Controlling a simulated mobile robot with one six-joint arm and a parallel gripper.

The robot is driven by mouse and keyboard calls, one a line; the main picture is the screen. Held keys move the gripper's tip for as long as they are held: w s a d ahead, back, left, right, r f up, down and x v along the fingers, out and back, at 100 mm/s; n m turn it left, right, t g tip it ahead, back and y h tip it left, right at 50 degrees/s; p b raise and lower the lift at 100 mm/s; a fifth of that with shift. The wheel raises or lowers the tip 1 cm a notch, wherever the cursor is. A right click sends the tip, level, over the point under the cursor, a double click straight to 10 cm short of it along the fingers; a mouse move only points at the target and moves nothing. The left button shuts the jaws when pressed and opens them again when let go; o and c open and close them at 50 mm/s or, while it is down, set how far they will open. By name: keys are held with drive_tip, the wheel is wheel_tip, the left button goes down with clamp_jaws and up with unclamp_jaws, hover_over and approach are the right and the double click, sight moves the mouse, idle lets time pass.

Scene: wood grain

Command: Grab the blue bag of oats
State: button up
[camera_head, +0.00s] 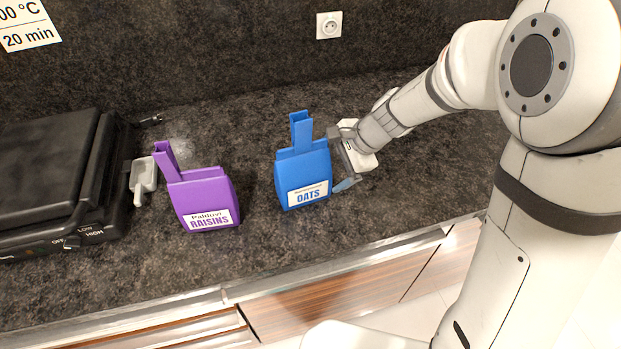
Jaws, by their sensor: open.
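The blue bag of oats (303,170) stands upright on the dark stone counter, with a white label reading OATS on its front and a narrow folded top. My gripper (341,160) is just to the right of the bag, with its jaws open. One finger shows low by the bag's right side, near the label's height. The other finger is partly hidden behind the bag. I cannot tell whether either finger touches the bag.
A purple bag of raisins (203,199) stands left of the oats. The counter's metal front edge (250,284) lies below. A wall socket (329,25) is behind. Bare counter lies between the bags.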

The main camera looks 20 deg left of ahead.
drive_tip(key=shift+c, duration=0.6)
drive_tip(key=c, duration=1.2)
